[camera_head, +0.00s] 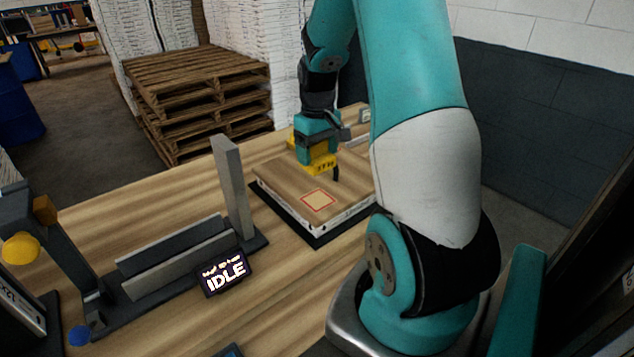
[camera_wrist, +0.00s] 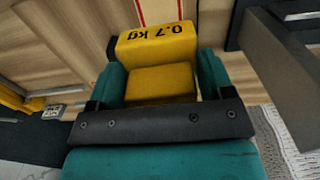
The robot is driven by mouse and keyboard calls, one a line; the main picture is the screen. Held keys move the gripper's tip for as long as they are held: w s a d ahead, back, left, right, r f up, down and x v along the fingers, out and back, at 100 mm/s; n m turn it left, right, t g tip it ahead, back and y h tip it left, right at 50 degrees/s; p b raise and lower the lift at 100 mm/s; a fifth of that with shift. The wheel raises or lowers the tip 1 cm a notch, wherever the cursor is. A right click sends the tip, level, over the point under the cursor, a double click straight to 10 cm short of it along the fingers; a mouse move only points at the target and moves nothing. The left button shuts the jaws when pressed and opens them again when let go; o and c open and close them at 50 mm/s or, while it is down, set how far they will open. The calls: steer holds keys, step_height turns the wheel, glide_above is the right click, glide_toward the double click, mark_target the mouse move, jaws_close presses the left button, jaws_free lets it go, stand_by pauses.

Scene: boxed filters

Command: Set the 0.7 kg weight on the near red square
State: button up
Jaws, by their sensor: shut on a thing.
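My gripper (camera_head: 319,157) is shut on a yellow weight (camera_head: 320,168) above the wooden top of a flat box (camera_head: 277,176). In the wrist view, the weight (camera_wrist: 158,42) reads "0.7 kg" and sits between the teal fingers of my gripper (camera_wrist: 157,78). The near red square (camera_head: 318,200) is a red outline around a pale patch on the box top, bare, just in front of the weight. Part of a red outline (camera_wrist: 180,10) also shows at the top of the wrist view. I cannot tell whether the weight touches the box.
The box lies on a black base (camera_head: 318,240) on the wooden table (camera_head: 180,200). A grey upright post (camera_head: 232,185) and rails (camera_head: 180,262) stand left of it, with a display reading "IDLE" (camera_head: 225,272). A stack of pallets (camera_head: 200,95) stands behind the table.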

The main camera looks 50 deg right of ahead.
step_height(320, 180, down, 10)
steer(key=shift+f+p, duration=0.1)
steer(key=shift+p, duration=0.8)
steer(key=shift+f, duration=0.15)
steer(key=o, duration=1.4)
